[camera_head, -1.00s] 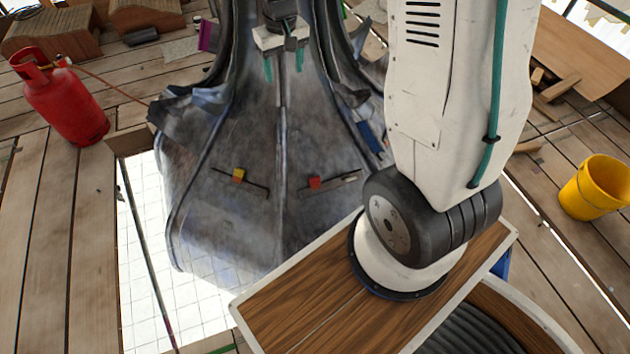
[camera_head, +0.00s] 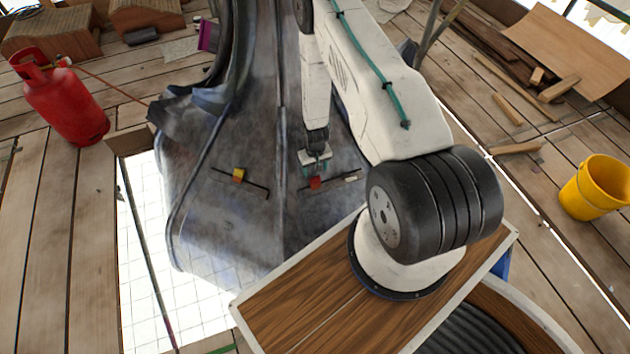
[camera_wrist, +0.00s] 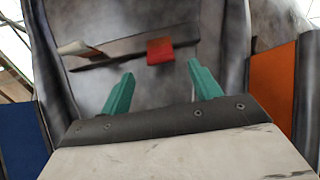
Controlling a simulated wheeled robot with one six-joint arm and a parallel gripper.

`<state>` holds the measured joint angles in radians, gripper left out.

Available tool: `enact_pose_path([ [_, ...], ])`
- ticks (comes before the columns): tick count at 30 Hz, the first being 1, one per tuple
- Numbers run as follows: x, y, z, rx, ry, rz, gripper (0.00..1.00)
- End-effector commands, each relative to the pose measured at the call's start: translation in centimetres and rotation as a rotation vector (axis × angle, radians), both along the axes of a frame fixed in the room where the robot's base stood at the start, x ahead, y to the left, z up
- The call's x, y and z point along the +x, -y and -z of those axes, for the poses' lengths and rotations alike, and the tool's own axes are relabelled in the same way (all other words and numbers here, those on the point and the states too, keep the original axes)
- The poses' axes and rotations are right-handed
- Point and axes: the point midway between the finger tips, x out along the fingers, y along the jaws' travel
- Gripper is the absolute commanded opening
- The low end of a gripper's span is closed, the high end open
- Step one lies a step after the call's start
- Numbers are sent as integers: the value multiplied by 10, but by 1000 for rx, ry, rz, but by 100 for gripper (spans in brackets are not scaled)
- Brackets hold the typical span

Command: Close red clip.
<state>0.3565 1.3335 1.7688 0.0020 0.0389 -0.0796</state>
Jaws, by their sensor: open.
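The red clip (camera_head: 316,182) is a small red block on a thin dark strip (camera_head: 335,181) fixed to the grey sloping spire surface (camera_head: 225,225). In the wrist view the red clip (camera_wrist: 160,51) is ahead of my gripper, near the end of a pale flat bar (camera_wrist: 120,46). My gripper (camera_wrist: 158,80) has two teal fingers spread apart with nothing between them. In the head view my gripper (camera_head: 313,168) is just above the red clip. Whether it touches the clip cannot be told.
A yellow clip (camera_head: 239,175) on its own strip is to the left. A red gas cylinder (camera_head: 65,100) stands at left and a yellow bucket (camera_head: 594,187) at right. A bright opening (camera_head: 150,235) lies in the planks left of the spire. Orange (camera_wrist: 272,90) and blue (camera_wrist: 22,140) panels flank my gripper.

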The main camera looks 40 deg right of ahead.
Motion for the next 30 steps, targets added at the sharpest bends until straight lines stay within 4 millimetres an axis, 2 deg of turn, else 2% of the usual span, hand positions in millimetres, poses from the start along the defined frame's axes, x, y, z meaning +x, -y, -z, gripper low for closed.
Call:
enact_pose_path([
  [15, -2, 0, 72, 2, 2, 2, 63],
  [19, -2, 0, 80, 2, 2, 1, 63],
  [27, -2, 0, 81, 2, 2, 1, 63],
  [30, -2, 0, 81, 2, 2, 1, 35],
])
